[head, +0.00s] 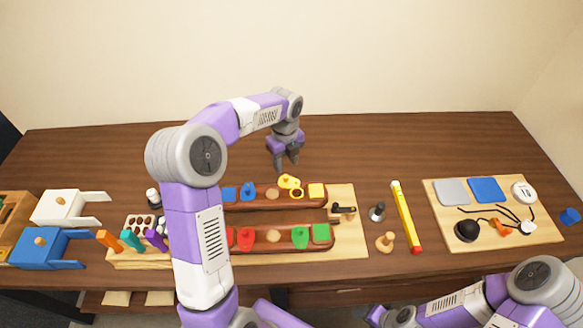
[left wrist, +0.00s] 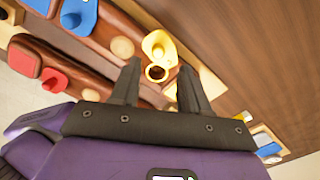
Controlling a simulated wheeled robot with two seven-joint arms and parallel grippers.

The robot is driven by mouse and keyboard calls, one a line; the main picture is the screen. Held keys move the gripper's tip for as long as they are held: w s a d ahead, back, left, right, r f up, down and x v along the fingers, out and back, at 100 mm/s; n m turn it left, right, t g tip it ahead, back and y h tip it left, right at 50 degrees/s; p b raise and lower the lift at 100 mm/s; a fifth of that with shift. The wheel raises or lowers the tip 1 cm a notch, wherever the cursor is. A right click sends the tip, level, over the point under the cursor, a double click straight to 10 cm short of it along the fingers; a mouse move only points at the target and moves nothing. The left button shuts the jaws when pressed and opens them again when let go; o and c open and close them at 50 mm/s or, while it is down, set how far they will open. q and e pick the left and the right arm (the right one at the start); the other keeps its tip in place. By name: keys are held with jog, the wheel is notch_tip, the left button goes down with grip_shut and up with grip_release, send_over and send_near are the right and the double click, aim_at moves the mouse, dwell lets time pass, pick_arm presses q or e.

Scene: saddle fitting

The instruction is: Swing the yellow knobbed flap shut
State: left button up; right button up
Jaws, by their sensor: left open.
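The yellow knobbed flap (head: 289,182) is on the back wooden rail, swung aside toward the back edge. A yellow-rimmed round hole (head: 297,193) lies uncovered next to it. In the left wrist view the flap (left wrist: 157,44) shows its knob, and the dark hole (left wrist: 157,73) shows between my fingers. My left gripper (head: 286,162) is open and empty, pointing down just behind the flap, seemingly above the table and apart from it.
The board (head: 347,245) carries two rails with blue, red, green and wooden flaps. A black latch (head: 343,210) sits at its right. A yellow stick (head: 406,217) and another board (head: 550,238) lie further right. The table behind the rails is clear.

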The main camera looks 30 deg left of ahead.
aim_at(286, 176)
pick_arm(q)
jog(key=f+b, duration=0.1)
jog(key=f, duration=0.5)
jog(key=shift+s+f, duration=0.1)
jog(key=shift+s, duration=0.1)
jog(key=shift+c, duration=0.3)
grip_shut()
